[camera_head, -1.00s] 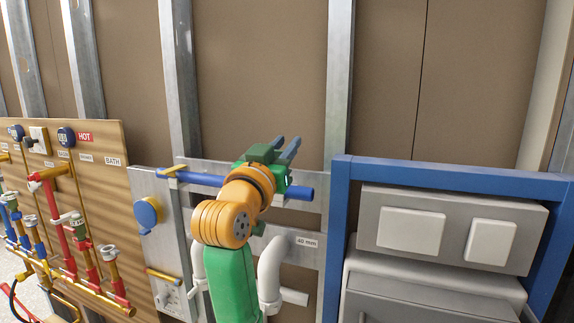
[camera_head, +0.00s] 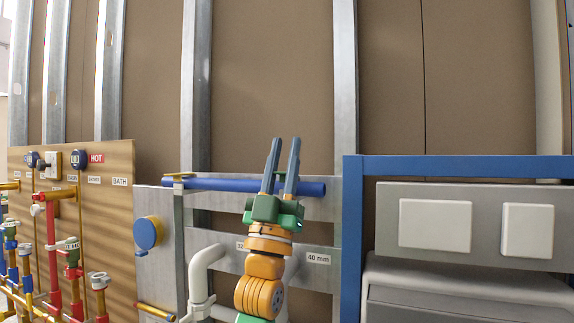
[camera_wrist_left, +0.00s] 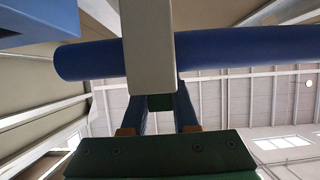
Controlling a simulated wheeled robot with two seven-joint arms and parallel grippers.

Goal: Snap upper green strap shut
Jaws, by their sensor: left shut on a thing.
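The blue pipe (camera_head: 228,185) lies level in front of the metal frame, and it also crosses the left wrist view (camera_wrist_left: 240,48). My left gripper (camera_head: 287,142) is at the right part of the pipe, its two blue fingers pointing up past it with a narrow gap between them. In the left wrist view a small dark green piece (camera_wrist_left: 160,102), which looks like the green strap, is between the fingers, partly hidden by a pale grey block (camera_wrist_left: 150,45). Whether the strap is closed cannot be told. My right gripper is not in view.
A brass-coloured clip (camera_head: 180,175) is on the pipe's left part. A blue round knob (camera_head: 149,233) and a white bent pipe (camera_head: 204,262) are lower left. A blue frame (camera_head: 460,168) with a grey panel stands right. The wooden valve board (camera_head: 120,155) is far left.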

